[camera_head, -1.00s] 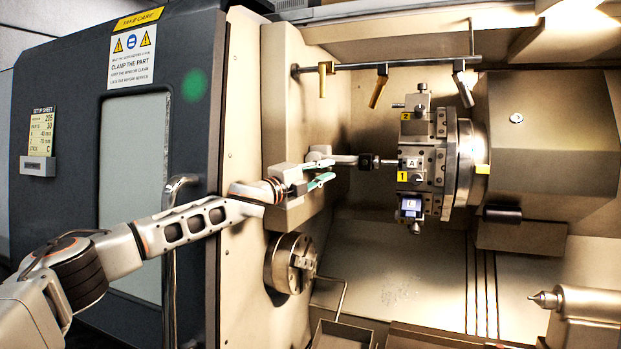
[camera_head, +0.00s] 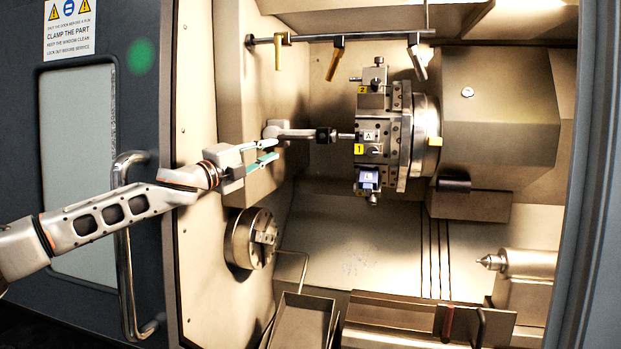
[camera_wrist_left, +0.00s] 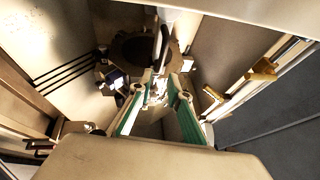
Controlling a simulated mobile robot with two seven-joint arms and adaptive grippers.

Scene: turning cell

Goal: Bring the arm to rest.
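My left arm (camera_head: 90,218) reaches in from the left, past the machine's door, into the work space. Its left gripper (camera_head: 276,149) is open, with its two teal-lined fingers apart and nothing seen between them. The fingertips are just below and left of a grey jointed arm (camera_head: 296,134) that runs right to the turret (camera_head: 372,125). I cannot tell whether they touch it. In the left wrist view the open fingers (camera_wrist_left: 164,88) point toward the machine's inside. My right gripper is not in view.
A chuck (camera_head: 254,238) is on the wall below the gripper. Levers hang from a rail (camera_head: 350,37) above. A tailstock (camera_head: 515,263) is at the lower right and an open tray (camera_head: 305,318) is at the bottom.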

